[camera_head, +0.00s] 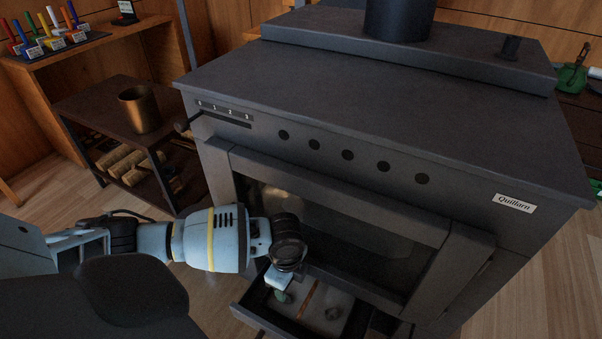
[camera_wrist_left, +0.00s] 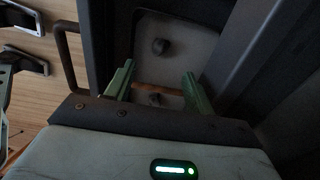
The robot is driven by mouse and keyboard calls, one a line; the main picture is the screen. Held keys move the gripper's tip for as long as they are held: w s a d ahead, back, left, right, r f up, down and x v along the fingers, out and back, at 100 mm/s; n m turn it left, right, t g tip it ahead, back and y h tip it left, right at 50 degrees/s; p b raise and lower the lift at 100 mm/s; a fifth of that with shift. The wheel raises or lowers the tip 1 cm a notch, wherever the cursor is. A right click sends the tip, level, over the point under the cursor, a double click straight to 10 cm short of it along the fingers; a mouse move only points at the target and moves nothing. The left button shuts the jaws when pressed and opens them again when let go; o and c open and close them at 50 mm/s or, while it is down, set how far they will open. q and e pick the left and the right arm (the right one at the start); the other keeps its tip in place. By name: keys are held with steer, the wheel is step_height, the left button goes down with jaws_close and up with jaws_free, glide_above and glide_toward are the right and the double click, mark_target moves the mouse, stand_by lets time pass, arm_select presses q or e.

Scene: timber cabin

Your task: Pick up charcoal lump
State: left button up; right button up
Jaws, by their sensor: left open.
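Two dark, roughly round lumps that look like charcoal lie in the ash drawer (camera_head: 262,319). In the left wrist view, one lump (camera_wrist_left: 160,46) lies beyond my fingertips and the other (camera_wrist_left: 155,99) lies between the green fingers, nearer the palm. In the head view one lump (camera_head: 332,313) shows on the drawer's pale floor, right of my left gripper (camera_head: 281,297). My left gripper also shows in the wrist view (camera_wrist_left: 158,84), open and pointing down into the drawer, with nothing gripped. Its height above the lumps is hard to tell. My right gripper is not in view.
A rusty strip (camera_wrist_left: 158,87) crosses the drawer floor. The dark stove (camera_head: 340,150) stands over the open drawer, its front frame close to my wrist. A low shelf (camera_head: 95,105) with a brass pot (camera_head: 139,110) and logs stands left. Wooden floor is clear beside the drawer.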

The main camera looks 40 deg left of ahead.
mark_target(289, 296)
arm_select(q)
steer(key=shift+a, duration=0.1)
steer(key=shift+s+f, duration=0.1)
steer(key=shift+f, duration=0.1)
step_height(289, 296, down, 2)
steer(key=shift+f+b, duration=0.1)
steer(key=shift+b, duration=0.5)
steer(key=shift+f+b, duration=1.1)
steer(key=shift+f, duration=1.5)
steer(key=shift+r, duration=0.1)
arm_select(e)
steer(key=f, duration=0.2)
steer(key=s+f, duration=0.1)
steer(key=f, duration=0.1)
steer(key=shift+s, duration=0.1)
arm_select(q)
steer(key=shift+c, duration=0.3)
steer(key=shift+c, duration=1.1)
steer(key=c, duration=0.8)
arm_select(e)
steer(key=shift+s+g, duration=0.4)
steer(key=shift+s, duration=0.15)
